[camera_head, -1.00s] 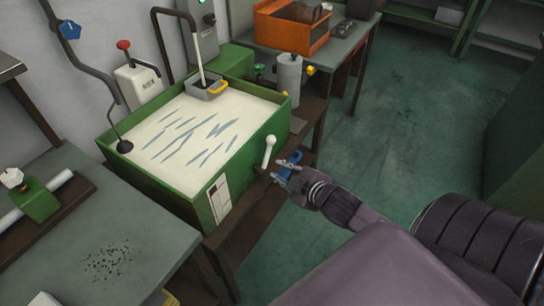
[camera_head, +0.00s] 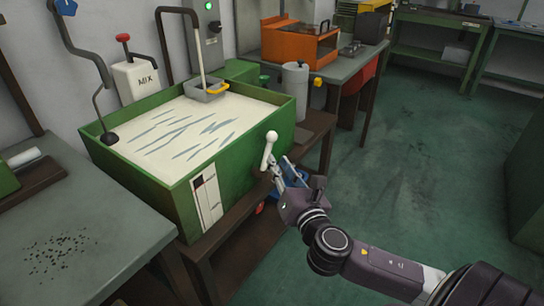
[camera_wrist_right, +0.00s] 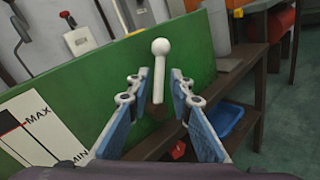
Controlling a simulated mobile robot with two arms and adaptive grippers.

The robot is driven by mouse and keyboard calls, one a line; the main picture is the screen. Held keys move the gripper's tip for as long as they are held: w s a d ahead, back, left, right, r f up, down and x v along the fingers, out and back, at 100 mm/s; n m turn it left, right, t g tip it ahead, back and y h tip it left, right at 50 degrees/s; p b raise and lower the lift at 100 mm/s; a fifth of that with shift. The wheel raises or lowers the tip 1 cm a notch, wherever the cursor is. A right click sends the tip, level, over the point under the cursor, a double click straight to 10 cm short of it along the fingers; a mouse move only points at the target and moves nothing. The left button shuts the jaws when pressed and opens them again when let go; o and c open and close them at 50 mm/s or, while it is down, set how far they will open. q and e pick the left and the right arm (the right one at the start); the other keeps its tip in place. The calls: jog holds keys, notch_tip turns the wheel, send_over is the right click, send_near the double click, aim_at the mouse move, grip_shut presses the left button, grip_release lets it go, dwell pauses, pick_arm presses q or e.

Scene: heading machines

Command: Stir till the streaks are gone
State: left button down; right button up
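A green tank (camera_head: 245,140) holds pale liquid (camera_head: 150,115) with several blue-grey streaks across its middle. A white lever with a ball knob (camera_head: 268,148) stands at the tank's right side; in the right wrist view the lever (camera_wrist_right: 160,55) rises upright in front of the green wall. My right gripper (camera_head: 277,168) is at this lever. In the right wrist view the fingers (camera_wrist_right: 158,92) are spread, with the lever between or just beyond their tips; I cannot tell which. A white box marked MIX (camera_head: 138,82) with a red-knobbed handle (camera_head: 123,38) is behind the tank. My left gripper is out of view.
A grey strainer-like box (camera_head: 205,92) hangs at the tank's back edge. A grey cylinder (camera_head: 294,82) stands right of the tank. A blue bin (camera_wrist_right: 222,118) sits below. A grey table (camera_head: 90,240) with dark specks is at front left. Green floor is open at right.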

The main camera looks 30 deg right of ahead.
aim_at(270, 149)
jog(key=shift+x, duration=3.45)
jog(key=shift+c, duration=0.6)
grip_shut()
